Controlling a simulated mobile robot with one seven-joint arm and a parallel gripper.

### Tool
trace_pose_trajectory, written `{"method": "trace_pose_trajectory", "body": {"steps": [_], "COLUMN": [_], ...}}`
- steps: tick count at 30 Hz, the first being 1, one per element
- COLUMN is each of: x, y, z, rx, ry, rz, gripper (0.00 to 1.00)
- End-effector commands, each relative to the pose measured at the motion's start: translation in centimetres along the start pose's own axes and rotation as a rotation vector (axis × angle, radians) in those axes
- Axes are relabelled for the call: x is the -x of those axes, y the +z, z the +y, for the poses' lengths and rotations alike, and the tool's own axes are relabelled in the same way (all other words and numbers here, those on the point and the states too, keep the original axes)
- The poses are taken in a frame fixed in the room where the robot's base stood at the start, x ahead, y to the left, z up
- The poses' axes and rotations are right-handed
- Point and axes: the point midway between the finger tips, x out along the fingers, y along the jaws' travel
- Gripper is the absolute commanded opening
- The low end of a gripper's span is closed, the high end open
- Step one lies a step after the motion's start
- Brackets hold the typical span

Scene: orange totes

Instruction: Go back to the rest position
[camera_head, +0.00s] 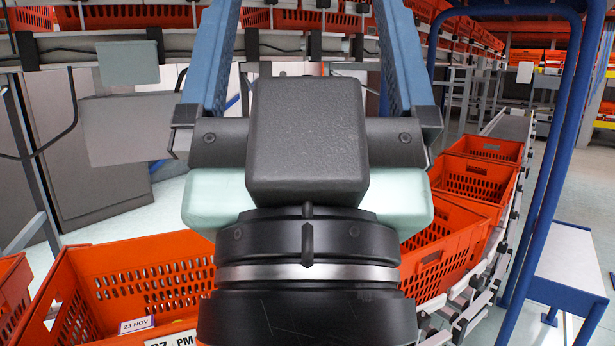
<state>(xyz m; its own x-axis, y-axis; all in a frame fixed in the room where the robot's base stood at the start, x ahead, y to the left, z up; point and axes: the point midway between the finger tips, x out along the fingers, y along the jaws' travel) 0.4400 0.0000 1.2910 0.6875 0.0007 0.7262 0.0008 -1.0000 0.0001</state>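My gripper (308,45) fills the middle of the head view, pointing up and away from the camera. Its two long blue fingers stand wide apart, and their tips reach the top edge of the picture. I see nothing held between them, only the background. The dark wrist and grey gripper body hide what lies directly behind them.
An orange tote (120,262) with a date label stands at front left, partly hidden by my wrist. More orange totes (487,146) line a conveyor at right. Blue posts (560,130) and a white stand (570,262) are further right. Shelves of totes (120,17) run along the back.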

Motion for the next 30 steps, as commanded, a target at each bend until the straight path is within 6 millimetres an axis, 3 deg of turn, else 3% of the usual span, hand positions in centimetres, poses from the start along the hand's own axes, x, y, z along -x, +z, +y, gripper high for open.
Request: {"method": "trace_pose_trajectory", "body": {"steps": [1, 18, 24, 30], "x": [-2.5, -14.9, -17.1, -17.4], "y": [-2.3, -14.1, -16.2, -16.4], "z": [0.0, 0.0, -0.1, -0.1], "rx": [0.0, 0.001, 0.001, 0.001], "ry": [0.0, -0.001, -0.001, -0.001], "rz": [0.0, -0.001, -0.001, -0.001], "gripper": [0.95, 0.95, 0.95, 0.95]}}
